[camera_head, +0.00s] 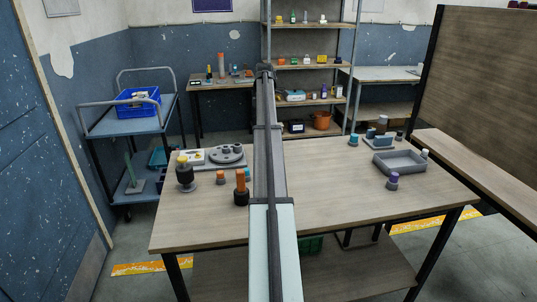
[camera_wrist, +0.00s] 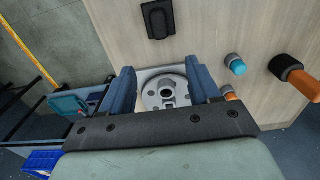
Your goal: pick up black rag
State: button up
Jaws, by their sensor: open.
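I cannot make out a clear black rag in either view. A small squarish black thing (camera_wrist: 157,18) lies on the table at the top of the wrist view; I cannot tell if it is cloth. My gripper (camera_wrist: 166,80) is open, with blue-grey fingers apart. The grey plate with a round disc (camera_wrist: 168,95) shows between them; the height above it is unclear. My arm hides the table's middle in the head view, and the gripper is not visible there.
Orange and black (camera_head: 241,190) and small orange (camera_head: 220,177) cylinders stand near the plate (camera_head: 225,155). A cart with a blue crate (camera_head: 138,102) stands behind left.

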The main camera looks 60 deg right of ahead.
jog(key=f, duration=0.3)
jog(key=s+f, duration=0.1)
jog(key=f, duration=0.1)
jog(key=d+f, duration=0.1)
jog(key=f, duration=0.2)
jog(key=shift+s+f, duration=0.15)
jog(key=shift+f, duration=0.15)
jog(key=shift+s+d+f, duration=0.15)
jog(key=shift+f, duration=2.45)
jog(key=c, duration=1)
jog(key=shift+c, duration=0.2)
notch_tip(320, 180, up, 10)
jog(key=shift+r, duration=0.1)
